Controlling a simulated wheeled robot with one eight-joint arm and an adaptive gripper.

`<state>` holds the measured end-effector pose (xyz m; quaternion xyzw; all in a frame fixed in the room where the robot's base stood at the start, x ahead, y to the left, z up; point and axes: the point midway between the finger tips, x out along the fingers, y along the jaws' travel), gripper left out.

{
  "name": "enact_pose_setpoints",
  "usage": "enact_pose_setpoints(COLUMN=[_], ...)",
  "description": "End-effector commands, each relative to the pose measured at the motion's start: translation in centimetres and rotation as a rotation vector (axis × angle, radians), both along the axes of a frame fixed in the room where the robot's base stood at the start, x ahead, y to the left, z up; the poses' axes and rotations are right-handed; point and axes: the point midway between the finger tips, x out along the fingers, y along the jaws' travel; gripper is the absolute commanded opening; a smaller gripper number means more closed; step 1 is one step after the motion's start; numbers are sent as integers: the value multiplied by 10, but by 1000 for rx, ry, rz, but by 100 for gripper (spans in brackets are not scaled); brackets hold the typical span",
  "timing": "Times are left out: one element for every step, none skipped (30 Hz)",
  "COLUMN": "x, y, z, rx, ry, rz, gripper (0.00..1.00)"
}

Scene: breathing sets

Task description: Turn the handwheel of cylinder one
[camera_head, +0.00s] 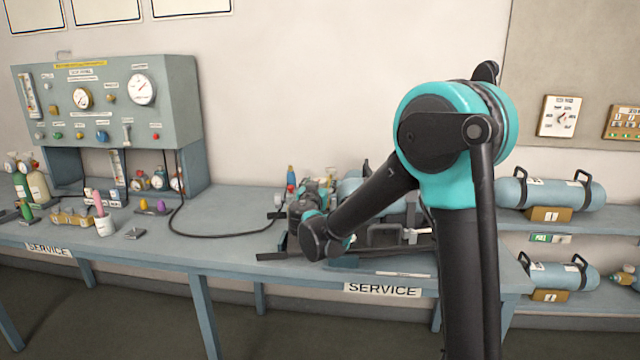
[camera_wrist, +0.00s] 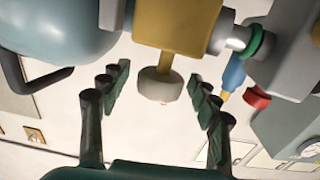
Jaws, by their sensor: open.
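In the wrist view a pale grey handwheel (camera_wrist: 158,87) sits on a short brass stem under a brass valve block (camera_wrist: 178,20). A blue-grey cylinder (camera_wrist: 60,25) fills the upper left; no number shows on it. My gripper (camera_wrist: 161,84) is open, with one dark finger on each side of the handwheel. Gaps show between the fingers and the wheel, so I see no contact. In the head view my arm hides most of the set on the service table (camera_head: 240,210); part of a blue cylinder (camera_head: 352,186) shows behind it.
In the wrist view a grey fitting with a green ring (camera_wrist: 262,42), a blue part (camera_wrist: 233,72) and a red knob (camera_wrist: 256,98) lie close right. In the head view a black hose (camera_head: 215,233) crosses the table, a gauge panel (camera_head: 110,120) stands left, and shelved cylinders (camera_head: 550,192) lie right.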

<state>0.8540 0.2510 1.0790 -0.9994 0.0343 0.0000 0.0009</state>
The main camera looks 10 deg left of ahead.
Motion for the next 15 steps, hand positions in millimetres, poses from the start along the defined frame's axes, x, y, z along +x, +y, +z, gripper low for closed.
enact_pose_setpoints(x=[3, 4, 4, 5, 5, 5, 5, 5, 5, 5, 5, 5, 5, 5, 5], y=[0, 0, 0, 0, 0, 0, 0, 0, 0, 0, 0, 0, 0, 0, 0], z=[0, 0, 0, 0, 0, 0, 0, 0, 0, 0, 0, 0, 0, 0, 0], rx=[0, 0, 0, 0, 0, 0, 0, 0, 0, 0, 0, 0, 0, 0, 0], ry=[0, 0, 0, 0, 0, 0, 0, 0, 0, 0, 0, 0, 0, 0, 0], rz=[0, 0, 0, 1, 1, 1, 1, 1, 1, 1, 1, 1, 1, 1, 1], gripper=[62, 62, 62, 62, 62, 62, 62, 62, 62, 62, 61, 56, 52, 49, 44])
